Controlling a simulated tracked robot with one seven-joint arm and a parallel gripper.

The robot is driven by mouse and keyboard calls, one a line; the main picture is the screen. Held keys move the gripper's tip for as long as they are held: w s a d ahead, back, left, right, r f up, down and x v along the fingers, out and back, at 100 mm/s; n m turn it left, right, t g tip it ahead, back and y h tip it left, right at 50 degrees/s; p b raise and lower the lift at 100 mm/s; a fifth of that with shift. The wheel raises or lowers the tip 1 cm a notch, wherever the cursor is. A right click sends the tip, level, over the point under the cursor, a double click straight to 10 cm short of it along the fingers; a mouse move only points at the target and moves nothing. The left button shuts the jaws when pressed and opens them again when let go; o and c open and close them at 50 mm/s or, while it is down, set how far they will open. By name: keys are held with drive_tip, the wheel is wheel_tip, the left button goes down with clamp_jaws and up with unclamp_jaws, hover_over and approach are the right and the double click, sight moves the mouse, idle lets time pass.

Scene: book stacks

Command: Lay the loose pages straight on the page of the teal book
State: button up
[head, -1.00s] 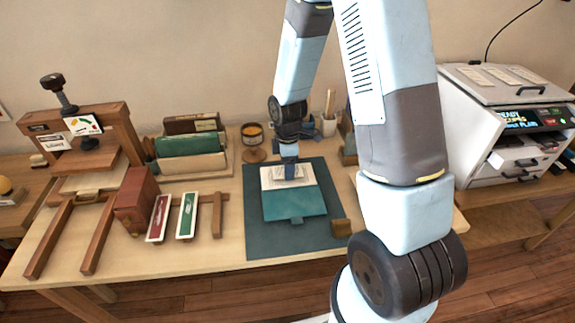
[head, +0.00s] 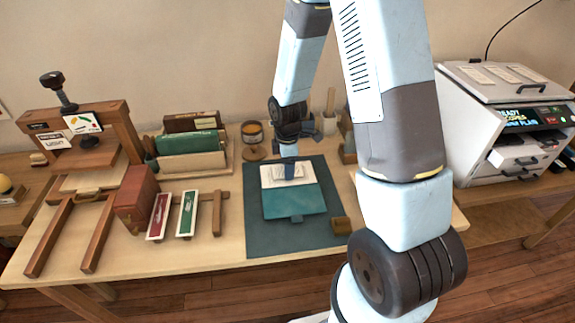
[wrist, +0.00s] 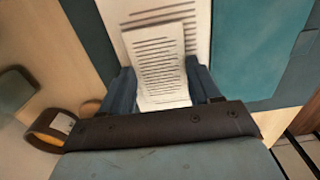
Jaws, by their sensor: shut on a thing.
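The teal book (head: 294,203) lies open on a dark mat, its teal cover nearer me and its white page (head: 269,172) at the far side. In the wrist view the teal cover (wrist: 262,45) is at the right and the book's page (wrist: 116,14) is at the top. My gripper (head: 288,176) is low over the white page. In the wrist view my gripper (wrist: 163,92) has its blue fingers on both sides of the loose pages (wrist: 160,65), shut on them. The printed pages lie over the book's page, slightly tilted to its edges. Their contact with it is unclear.
The dark mat (head: 262,237) has free room in front of the book. A small brown block (head: 341,225) sits at its right edge. A round container (head: 252,134) stands behind left. Book racks and a wooden press (head: 120,120) are left; a white machine (head: 490,125) is right.

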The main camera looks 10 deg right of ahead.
drive_tip(key=shift+f, duration=0.2)
idle(0.3)
drive_tip(key=o, duration=1.1)
drive_tip(key=shift+r, duration=0.1)
drive_tip(key=shift+r, duration=3.4)
